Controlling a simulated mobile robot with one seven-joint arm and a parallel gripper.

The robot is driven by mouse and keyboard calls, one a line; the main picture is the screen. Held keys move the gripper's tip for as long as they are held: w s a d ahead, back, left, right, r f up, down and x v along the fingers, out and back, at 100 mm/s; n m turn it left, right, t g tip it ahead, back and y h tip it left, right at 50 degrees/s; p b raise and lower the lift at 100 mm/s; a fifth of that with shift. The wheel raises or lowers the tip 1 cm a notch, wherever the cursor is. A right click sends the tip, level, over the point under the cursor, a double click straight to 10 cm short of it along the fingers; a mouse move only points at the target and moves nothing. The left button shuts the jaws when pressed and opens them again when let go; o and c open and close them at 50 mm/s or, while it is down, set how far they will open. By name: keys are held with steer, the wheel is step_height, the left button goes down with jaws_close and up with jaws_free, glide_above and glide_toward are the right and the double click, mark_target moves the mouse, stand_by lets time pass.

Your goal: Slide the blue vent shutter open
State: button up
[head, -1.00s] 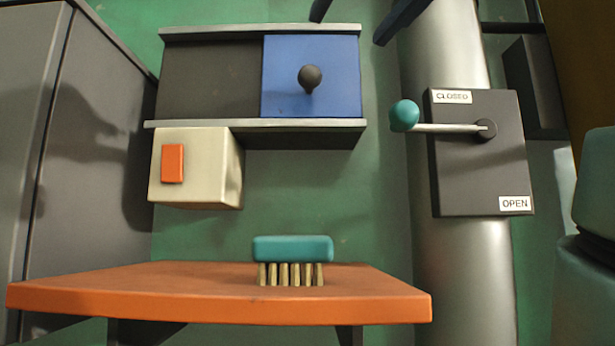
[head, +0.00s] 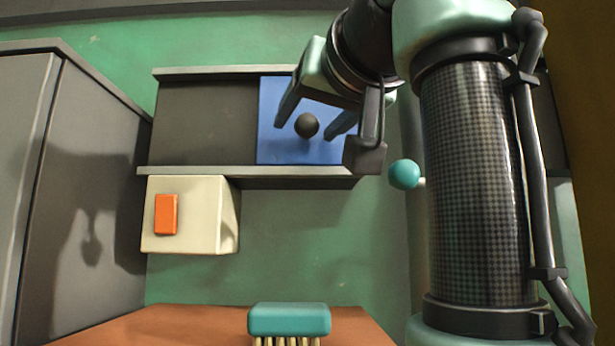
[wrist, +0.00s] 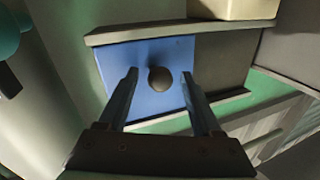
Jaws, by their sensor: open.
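The blue vent shutter (head: 275,130) sits at the right end of its rail frame (head: 245,172) on the green wall. A round black knob (head: 306,125) sticks out of it. The dark part of the frame (head: 205,120) lies to its left. My gripper (head: 312,126) is open in front of the shutter, its fingers on either side of the knob in the picture. In the wrist view the knob (wrist: 160,80) shows between and beyond the fingertips (wrist: 160,74), with blue shutter (wrist: 135,68) behind it. I cannot tell whether a finger touches the knob.
A cream box (head: 190,215) with an orange button (head: 166,214) is below the frame. A grey cabinet (head: 90,190) stands at the left. A teal brush (head: 289,319) rests on an orange table (head: 190,328). A teal-knobbed lever (head: 404,174) is at the right, partly hidden by my arm.

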steer(key=shift+c, duration=0.3)
jaws_close()
steer(key=shift+a, duration=0.1)
stand_by(1.1)
